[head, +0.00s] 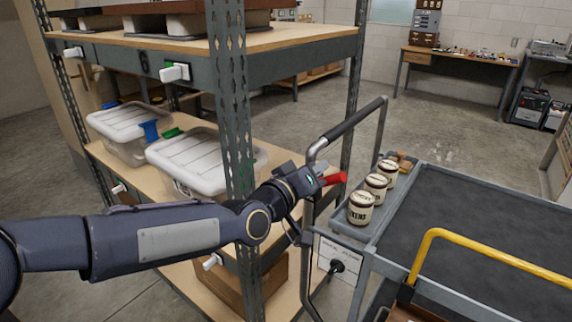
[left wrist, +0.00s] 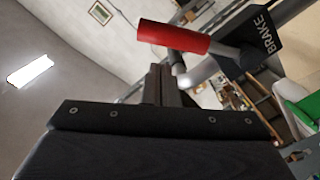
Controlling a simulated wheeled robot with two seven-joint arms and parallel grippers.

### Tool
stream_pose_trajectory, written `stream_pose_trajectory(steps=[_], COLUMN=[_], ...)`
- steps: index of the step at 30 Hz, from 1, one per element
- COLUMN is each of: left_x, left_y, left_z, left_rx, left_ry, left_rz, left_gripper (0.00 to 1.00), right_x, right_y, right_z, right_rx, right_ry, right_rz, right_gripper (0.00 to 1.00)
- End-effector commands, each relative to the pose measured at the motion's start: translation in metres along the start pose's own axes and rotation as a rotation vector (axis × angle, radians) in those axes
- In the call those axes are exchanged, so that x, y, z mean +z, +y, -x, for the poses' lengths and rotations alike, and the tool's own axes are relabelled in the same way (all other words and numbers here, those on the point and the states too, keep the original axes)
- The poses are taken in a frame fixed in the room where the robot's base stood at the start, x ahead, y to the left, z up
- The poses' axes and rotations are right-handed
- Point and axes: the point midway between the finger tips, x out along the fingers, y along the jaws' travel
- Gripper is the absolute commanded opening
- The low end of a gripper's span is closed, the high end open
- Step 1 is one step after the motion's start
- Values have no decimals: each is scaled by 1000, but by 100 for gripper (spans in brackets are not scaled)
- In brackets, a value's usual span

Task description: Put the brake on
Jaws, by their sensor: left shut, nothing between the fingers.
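The brake lever (head: 335,179) has a red grip and sits by the upright of the cart's push handle in the head view. In the left wrist view the red grip (left wrist: 173,37) lies across the upper middle, on a grey metal arm. A dark plate marked BRAKE (left wrist: 266,38) is to its right. My left gripper (head: 314,172) is at the lever's left end in the head view. Its shut fingers (left wrist: 160,76) are just below the red grip, with nothing between them; whether they touch the lever I cannot tell. My right gripper is out of view.
The grey cart (head: 480,225) has a black push handle (head: 352,122) and a side tray with several labelled jars (head: 361,208). A yellow rail (head: 490,257) is at front right. A metal shelf post (head: 232,100) stands close to my left arm; lidded bins (head: 195,160) sit behind.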

Motion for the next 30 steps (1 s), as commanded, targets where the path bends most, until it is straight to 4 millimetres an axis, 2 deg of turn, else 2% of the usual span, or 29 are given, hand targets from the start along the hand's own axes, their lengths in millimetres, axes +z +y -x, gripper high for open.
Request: stream_pose_trajectory(steps=[3, 9, 30], left_x=[8, 12, 16], left_y=[0, 0, 0], left_z=[0, -1, -1], left_rx=[-2, -3, -4], left_ry=[1, 1, -2], left_rz=[-68, -60, -58], left_gripper=[0, 0, 0], right_x=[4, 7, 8], right_y=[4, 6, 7], right_z=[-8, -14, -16], right_rx=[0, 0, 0], right_ry=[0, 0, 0], right_rz=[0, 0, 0], right_gripper=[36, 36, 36])
